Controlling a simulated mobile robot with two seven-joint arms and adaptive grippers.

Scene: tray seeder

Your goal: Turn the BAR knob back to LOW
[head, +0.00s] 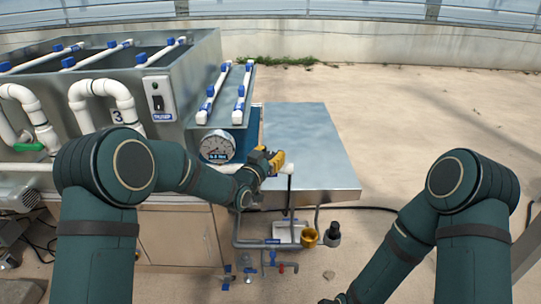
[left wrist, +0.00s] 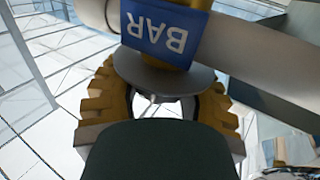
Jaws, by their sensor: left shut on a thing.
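In the left wrist view the BAR knob (left wrist: 160,77) is a grey rounded disc under a blue label reading BAR (left wrist: 165,27), which appears upside down. My left gripper (left wrist: 163,98) is shut on the knob, with a yellow ribbed finger on each side. In the head view my left gripper (head: 264,163) is at the white pipe in front of the grey side table. It hides the knob there, and I cannot read the knob's setting. A round dial gauge (head: 217,147) sits left of the gripper. My right arm runs off the bottom edge, with its gripper out of view.
A metal tank with white pipes and blue fittings (head: 201,84) stands at the left, with a switch box (head: 158,98) on its side. The grey side table (head: 308,150) is bare. Below it are thin pipes and a brass fitting (head: 309,237). The right-hand floor is clear.

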